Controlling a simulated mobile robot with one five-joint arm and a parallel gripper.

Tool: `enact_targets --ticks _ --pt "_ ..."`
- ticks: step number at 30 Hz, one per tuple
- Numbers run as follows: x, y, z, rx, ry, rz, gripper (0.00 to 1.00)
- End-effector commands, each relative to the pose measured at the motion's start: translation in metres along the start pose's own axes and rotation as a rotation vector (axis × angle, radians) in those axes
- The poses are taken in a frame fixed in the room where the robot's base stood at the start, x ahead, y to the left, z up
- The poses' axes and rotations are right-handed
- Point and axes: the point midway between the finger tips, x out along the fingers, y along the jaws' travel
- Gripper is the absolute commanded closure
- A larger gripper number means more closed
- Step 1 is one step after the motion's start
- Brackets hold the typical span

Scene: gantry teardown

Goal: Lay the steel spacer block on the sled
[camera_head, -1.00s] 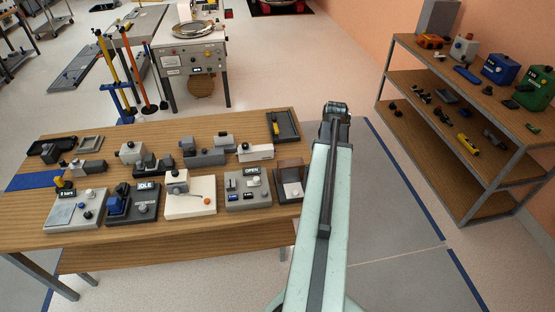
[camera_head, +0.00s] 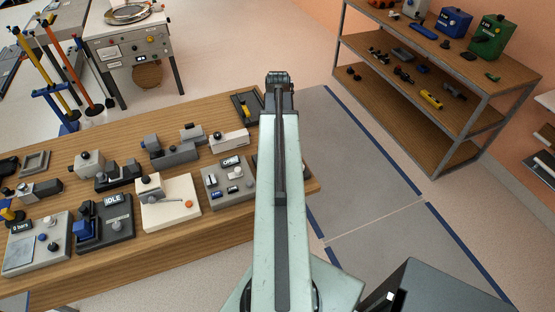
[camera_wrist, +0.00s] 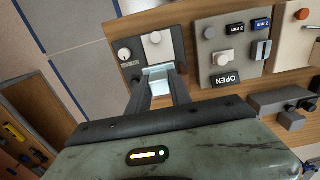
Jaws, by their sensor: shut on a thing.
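My gripper (camera_wrist: 162,82) is shut on a pale, shiny block, the steel spacer block (camera_wrist: 158,71), held between its fingertips in the wrist view. The block appears over the near edge of a dark station (camera_wrist: 175,42) with a white pad and a round knob. I cannot tell whether it touches the station. No part is clearly recognisable as the sled; the dark station may hold it. In the head view my arm hides the block and most of that station.
The wooden table (camera_head: 225,105) carries several fixtures, including a grey OPEN panel (camera_head: 229,183), a white-based fixture (camera_head: 170,203) and an IDLE unit (camera_head: 104,222). A black tray (camera_head: 245,105) lies at the far corner. A shelf rack (camera_head: 440,85) stands right, with open floor between.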

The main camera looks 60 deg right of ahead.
Motion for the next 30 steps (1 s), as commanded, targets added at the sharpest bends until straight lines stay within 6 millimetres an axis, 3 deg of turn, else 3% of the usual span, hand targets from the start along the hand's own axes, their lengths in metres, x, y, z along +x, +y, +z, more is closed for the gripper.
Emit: enact_targets --ticks 1,6,16,25,30 --pt "0.036 0.000 0.000 0.000 0.000 0.000 1.00" --pt "0.090 -0.001 0.001 0.001 0.000 0.000 1.00" --pt "0.096 -0.001 0.001 0.001 0.000 0.000 1.00" --pt "0.127 0.000 0.001 0.002 0.000 0.000 1.00" --pt "0.134 0.000 0.001 0.002 0.000 0.000 1.00"
